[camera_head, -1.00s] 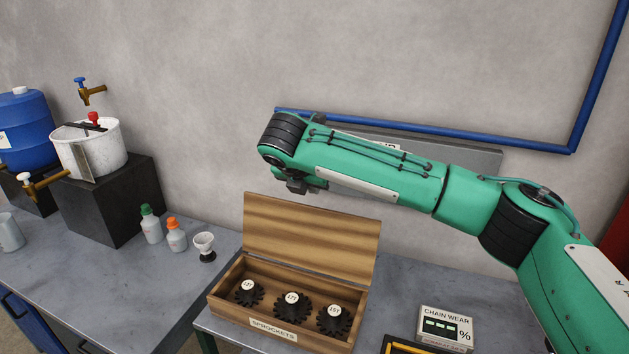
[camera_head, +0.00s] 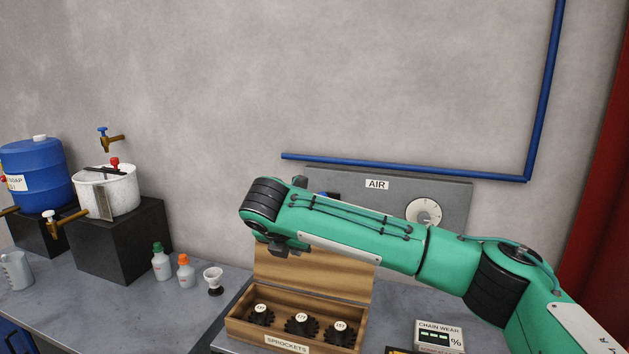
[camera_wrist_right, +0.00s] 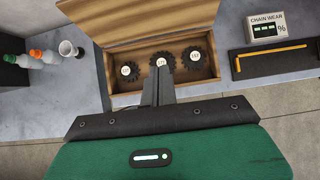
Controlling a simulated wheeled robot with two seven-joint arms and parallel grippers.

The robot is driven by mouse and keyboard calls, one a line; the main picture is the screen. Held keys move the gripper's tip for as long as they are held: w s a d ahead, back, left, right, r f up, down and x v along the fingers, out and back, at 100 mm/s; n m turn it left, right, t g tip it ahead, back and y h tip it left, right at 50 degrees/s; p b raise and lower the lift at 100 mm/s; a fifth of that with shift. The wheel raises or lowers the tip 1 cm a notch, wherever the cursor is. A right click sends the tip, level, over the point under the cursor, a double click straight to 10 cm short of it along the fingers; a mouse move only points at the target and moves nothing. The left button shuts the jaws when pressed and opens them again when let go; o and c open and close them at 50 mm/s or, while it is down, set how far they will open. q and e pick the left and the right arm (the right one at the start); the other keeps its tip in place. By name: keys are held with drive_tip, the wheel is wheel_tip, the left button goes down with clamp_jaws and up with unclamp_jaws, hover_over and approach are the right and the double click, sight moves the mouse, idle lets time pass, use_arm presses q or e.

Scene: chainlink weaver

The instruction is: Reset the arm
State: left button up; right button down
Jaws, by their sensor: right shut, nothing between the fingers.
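My right arm reaches in from the right in the head view, green with black joints. Its gripper (camera_head: 279,248) hangs at the arm's end, in front of the raised lid of the wooden sprocket box. In the right wrist view the right gripper (camera_wrist_right: 158,72) shows its dark fingers together, empty, over the near side of the box. The open wooden box (camera_head: 233,327) is labelled SPROCKETS and holds three dark toothed sprockets with white labels; it also shows in the right wrist view (camera_wrist_right: 208,72). My left gripper is in neither view.
A grey AIR panel (camera_head: 455,194) with a dial stands behind the arm. A chain wear gauge (camera_head: 438,337) lies right of the box. Two small bottles (camera_head: 161,264) and a white cup (camera_head: 213,279) stand to the left, near a white bucket (camera_head: 121,193) and blue drum (camera_head: 40,180).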

drive_tip(key=s+a+f+m+g+y, duration=0.1)
drive_tip(key=s+f+m+g+y, duration=0.15)
drive_tip(key=s+f+m, duration=0.5)
drive_tip(key=s+a+f+m+g+y, duration=0.15)
drive_tip(key=s+f+y, duration=0.25)
drive_tip(key=s+f, duration=0.75)
drive_tip(key=s+d+f+m+h, duration=0.1)
drive_tip(key=s+d+f+m, duration=0.4)
drive_tip(key=s+d+m, duration=0.4)
drive_tip(key=s+d+f+m+h, duration=0.2)
drive_tip(key=s+d+f+m, duration=0.4)
drive_tip(key=d, duration=0.5)
drive_tip(key=s+d+f+m+h, duration=0.1)
drive_tip(key=s+d+f+m, duration=0.4)
drive_tip(key=s+d, duration=0.45)
wheel_tip(320, 180, down, 29)
drive_tip(key=m, duration=0.1)
drive_tip(key=s+d+f+g, duration=0.1)
drive_tip(key=s+d+f, duration=0.1)
drive_tip(key=s+f, duration=0.7)
drive_tip(key=s+d+f+g, duration=0.1)
drive_tip(key=s+d+f, duration=0.1)
drive_tip(key=s+f, duration=0.7)
wheel_tip(320, 180, down, 2)
drive_tip(key=shift+s+f, duration=0.25)
drive_tip(key=shift+s, duration=0.05)
